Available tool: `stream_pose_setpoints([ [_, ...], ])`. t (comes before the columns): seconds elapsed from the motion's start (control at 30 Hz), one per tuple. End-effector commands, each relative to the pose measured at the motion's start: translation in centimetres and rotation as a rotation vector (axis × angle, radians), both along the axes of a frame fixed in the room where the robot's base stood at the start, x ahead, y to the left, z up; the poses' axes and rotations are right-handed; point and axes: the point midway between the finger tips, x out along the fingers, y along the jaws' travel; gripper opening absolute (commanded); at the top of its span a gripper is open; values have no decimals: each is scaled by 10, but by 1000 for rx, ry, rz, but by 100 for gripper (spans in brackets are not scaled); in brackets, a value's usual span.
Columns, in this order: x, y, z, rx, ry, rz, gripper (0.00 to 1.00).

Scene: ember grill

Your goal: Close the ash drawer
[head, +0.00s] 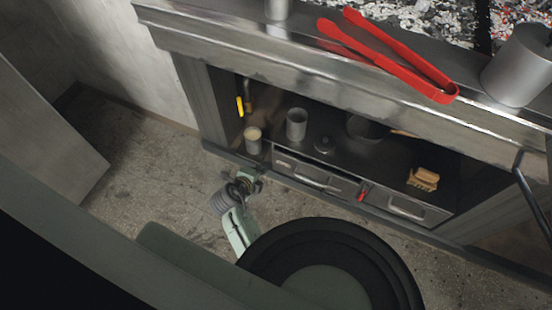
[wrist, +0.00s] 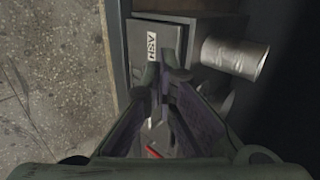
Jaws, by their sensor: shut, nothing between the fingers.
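The ash drawer (head: 316,177) is the left of two grey metal drawers low in the grill cabinet, with a bar handle. Its front (wrist: 140,42) shows in the wrist view with an "ASH" label, upside down there. I cannot tell for sure how far it stands out. My gripper (head: 257,174) is low over the floor, by the drawer's left end. In the wrist view the fingertips (wrist: 170,70) are together and empty, close to the label; I cannot tell whether they touch the front. The fingers hide part of the front and handle.
A second drawer (head: 408,207) is to the right. On the shelf above are a metal cup (head: 296,124), a tan-topped can (head: 253,140) and a wooden brush (head: 424,178). Red tongs (head: 390,62) lie on the ledge above. The concrete floor (head: 150,160) at left is clear.

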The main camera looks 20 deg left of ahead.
Motion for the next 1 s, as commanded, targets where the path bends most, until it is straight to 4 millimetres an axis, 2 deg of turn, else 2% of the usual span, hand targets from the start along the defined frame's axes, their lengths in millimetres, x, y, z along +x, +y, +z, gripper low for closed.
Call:
stream_pose_setpoints([
  [0.1, -1, -12, -11, -5, 10, -41, 0],
  [0.23, 8, -12, -20, -5, 10, -45, 0],
  [0.67, 73, -10, -78, -1, 11, -41, 0],
  [0.8, 94, -10, -75, 1, 11, -42, 0],
  [1.0, 108, -10, -76, 1, 11, -40, 0],
])
